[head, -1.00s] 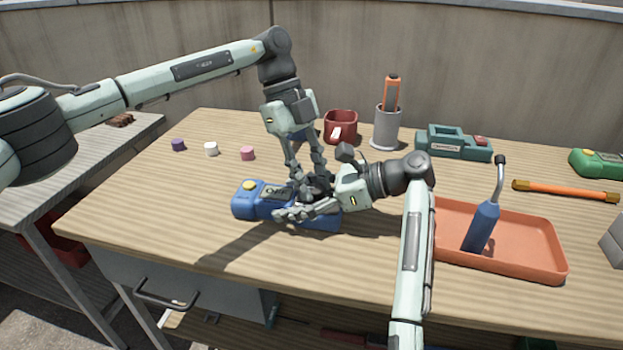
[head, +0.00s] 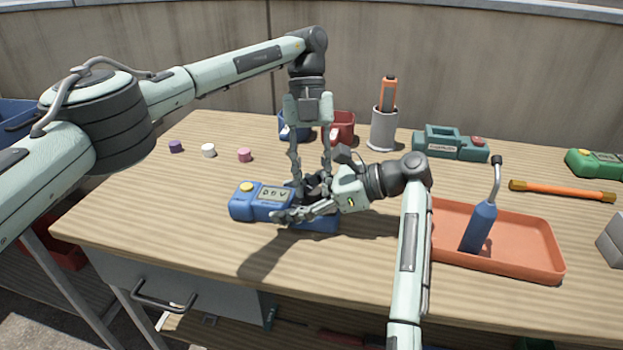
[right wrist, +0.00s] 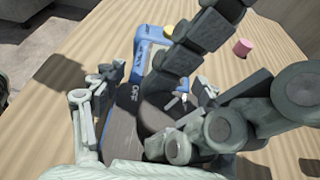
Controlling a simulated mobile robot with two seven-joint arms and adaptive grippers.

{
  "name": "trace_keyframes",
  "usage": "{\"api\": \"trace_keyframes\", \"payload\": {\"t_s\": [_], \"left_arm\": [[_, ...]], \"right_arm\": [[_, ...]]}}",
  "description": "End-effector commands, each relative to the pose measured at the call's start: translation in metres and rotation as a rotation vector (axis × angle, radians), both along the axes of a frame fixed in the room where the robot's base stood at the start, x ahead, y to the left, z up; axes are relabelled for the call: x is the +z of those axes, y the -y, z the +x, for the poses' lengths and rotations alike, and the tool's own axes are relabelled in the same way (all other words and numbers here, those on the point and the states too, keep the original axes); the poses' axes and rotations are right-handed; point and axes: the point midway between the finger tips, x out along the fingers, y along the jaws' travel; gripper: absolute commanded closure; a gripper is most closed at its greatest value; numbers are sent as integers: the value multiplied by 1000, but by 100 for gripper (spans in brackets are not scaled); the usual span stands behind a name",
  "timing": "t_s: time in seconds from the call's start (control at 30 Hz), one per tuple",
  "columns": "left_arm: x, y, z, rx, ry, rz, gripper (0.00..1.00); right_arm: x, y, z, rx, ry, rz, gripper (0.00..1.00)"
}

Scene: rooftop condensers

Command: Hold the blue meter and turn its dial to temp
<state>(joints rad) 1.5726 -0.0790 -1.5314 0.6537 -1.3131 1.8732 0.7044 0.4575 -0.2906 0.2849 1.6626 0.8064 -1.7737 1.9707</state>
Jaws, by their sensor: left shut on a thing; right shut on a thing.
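The blue meter (head: 240,204) lies on the bench, its yellow button at the left end and its small screen in the middle. My right gripper (head: 300,207) reaches in from the right and is shut on the meter's body. My left gripper (head: 312,187) points down from above and is shut on the dark dial, which the fingers mostly hide in the head view. In the right wrist view the meter (right wrist: 147,48) shows an OFF mark beside the dark dial (right wrist: 158,113). The dial's pointer is hard to read.
An orange tray (head: 545,262) with a blue torch-like tool (head: 480,228) stands right of my right arm. Behind are a blue bin (head: 287,128), a red bin (head: 343,128), a grey cup (head: 382,130) and a teal case (head: 450,147). Small caps (head: 208,150) lie at back left.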

Motion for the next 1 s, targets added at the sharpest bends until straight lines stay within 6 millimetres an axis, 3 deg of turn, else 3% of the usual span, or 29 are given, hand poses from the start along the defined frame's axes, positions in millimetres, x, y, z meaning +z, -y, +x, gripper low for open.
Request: {"api": "trace_keyframes", "payload": {"t_s": [0.57,0.6,0.67,1.0], "left_arm": [[0,-1,2,-30,6,-1,100],[0,-1,2,-30,6,-1,70],[1,-1,2,-30,6,-1,63],[0,0,1,-33,2,-1,63]], "right_arm": [[0,0,-1,3,-1,-1,75],[0,0,-1,3,-1,-1,75],[0,0,-1,3,-1,-1,75],[0,0,0,1,-2,0,75]]}}
